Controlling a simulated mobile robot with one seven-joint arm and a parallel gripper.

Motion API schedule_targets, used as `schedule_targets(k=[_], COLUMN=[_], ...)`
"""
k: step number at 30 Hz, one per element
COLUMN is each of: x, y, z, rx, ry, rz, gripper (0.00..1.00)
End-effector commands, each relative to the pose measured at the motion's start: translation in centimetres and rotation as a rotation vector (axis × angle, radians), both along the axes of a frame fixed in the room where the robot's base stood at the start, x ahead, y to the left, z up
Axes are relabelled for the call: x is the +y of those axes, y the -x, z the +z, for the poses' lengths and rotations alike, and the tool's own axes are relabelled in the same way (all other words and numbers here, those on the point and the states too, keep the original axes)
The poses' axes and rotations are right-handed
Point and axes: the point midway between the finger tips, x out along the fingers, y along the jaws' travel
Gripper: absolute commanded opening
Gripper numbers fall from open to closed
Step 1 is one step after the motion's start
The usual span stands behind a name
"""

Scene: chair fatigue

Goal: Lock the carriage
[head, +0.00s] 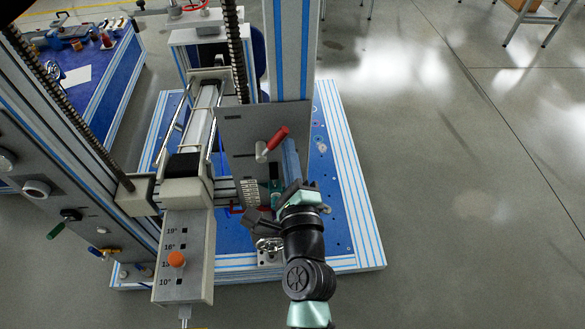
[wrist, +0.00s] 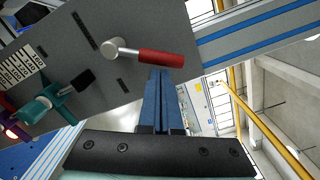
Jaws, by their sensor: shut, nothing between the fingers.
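The red-handled lever (head: 272,144) sits on the grey plate of the carriage (head: 236,131), with a pale round hub at its lower left end. In the wrist view the red handle (wrist: 160,58) points right from its metal hub across the carriage plate (wrist: 60,60). My gripper (head: 289,142) is shut and empty. Its blue-grey fingers reach up from the black gripper body, and in the wrist view the fingertips (wrist: 164,72) appear just below the red handle. I cannot tell whether they touch it.
A teal clamp with a black grip (wrist: 50,103) stands beside a numbered scale (wrist: 20,65) on the plate. A grey angle panel (head: 187,255) with an orange knob (head: 176,259) lies to the left. A striped upright (head: 290,50) rises behind the plate. Floor at right is clear.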

Motion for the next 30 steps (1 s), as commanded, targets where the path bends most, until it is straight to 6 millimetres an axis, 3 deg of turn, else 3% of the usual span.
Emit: schedule_targets(k=[15,30], x=[2.1,2.8], y=[0.0,0.0], z=[1.9,2.0], rx=[0.002,0.002], ry=[0.413,0.543], rz=[0.004,0.001], gripper=[0.00,0.00])
